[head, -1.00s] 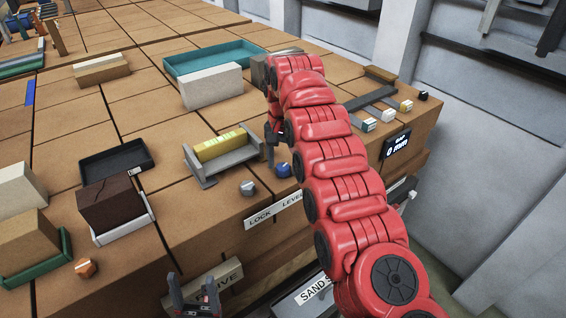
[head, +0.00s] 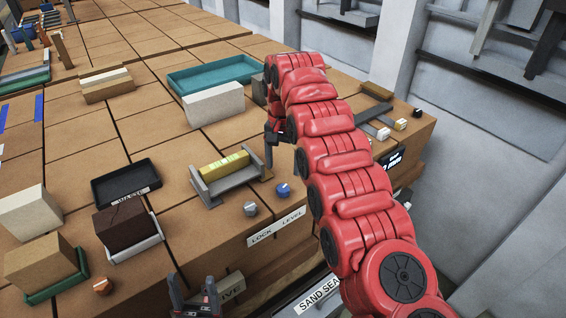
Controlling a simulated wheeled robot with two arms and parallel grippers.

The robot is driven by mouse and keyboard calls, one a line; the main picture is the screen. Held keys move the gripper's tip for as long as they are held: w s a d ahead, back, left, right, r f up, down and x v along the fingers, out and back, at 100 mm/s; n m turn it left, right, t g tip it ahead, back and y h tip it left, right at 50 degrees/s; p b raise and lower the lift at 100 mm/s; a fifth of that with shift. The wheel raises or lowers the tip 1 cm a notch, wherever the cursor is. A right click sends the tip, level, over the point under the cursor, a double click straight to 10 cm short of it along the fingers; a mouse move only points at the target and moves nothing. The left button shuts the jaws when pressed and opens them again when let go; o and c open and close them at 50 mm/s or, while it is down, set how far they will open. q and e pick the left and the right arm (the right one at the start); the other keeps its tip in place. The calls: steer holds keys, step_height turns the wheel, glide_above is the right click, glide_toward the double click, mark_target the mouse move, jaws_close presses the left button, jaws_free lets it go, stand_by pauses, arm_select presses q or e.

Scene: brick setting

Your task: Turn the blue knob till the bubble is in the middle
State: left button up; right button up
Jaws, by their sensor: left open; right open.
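The blue knob (head: 284,190) sits near the table's front edge, above the LEVEL label. A grey knob (head: 250,209) is to its left above the LOCK label. A yellow level vial (head: 225,165) lies in a grey cradle (head: 232,181) just behind the knobs; its bubble is too small to tell. My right gripper (head: 272,145) points down beside the cradle's right end, behind the blue knob and apart from it; its fingers are partly hidden by the red arm. My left gripper (head: 196,303) is open and empty at the bottom, in front of the table edge.
A black tray (head: 127,183), a dark brown brick (head: 124,226) in a grey holder and a tan brick (head: 40,262) stand at left. A white brick (head: 214,105) and a teal tray (head: 190,82) are behind the cradle. An orange knob (head: 102,286) sits at front left.

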step_height(320, 180, up, 9)
steer(key=p, duration=0.8)
